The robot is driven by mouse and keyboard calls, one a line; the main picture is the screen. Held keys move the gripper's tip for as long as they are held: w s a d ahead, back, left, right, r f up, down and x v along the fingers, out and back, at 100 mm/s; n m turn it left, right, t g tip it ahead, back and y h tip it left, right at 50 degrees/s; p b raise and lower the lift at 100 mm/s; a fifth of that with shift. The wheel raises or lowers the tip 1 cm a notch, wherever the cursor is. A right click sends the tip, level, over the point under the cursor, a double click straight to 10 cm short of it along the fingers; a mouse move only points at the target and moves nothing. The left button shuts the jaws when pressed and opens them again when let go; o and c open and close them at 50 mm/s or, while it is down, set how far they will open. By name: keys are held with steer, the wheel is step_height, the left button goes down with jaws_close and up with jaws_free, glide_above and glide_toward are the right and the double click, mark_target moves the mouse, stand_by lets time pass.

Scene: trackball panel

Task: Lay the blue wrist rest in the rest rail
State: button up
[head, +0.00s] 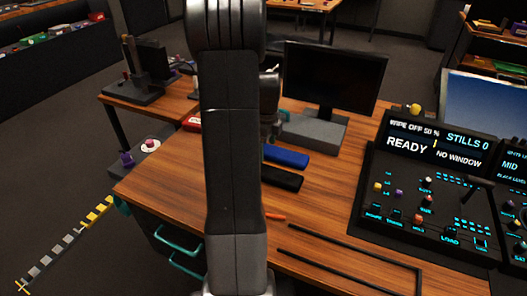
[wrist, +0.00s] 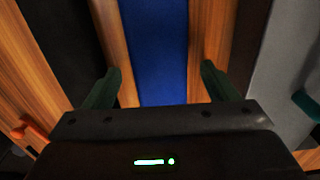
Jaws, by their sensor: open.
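The blue wrist rest (head: 286,156) lies on the wooden desk in front of the monitor base, its left part hidden behind my arm. In the wrist view the blue wrist rest (wrist: 155,45) runs between the two dark green fingers of my gripper (wrist: 160,78), with bare wood showing on both sides. The fingers are open and apart from it. In the head view my arm mostly hides my gripper.
A black rest (head: 282,179) lies parallel, just in front of the blue one. A small orange object (head: 275,216) lies nearer the rail. A red object (head: 192,123) shows left of my arm. The monitor (head: 325,75) stands behind, and a control console (head: 425,190) stands right.

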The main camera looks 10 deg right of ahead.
steer(key=c, duration=1.2)
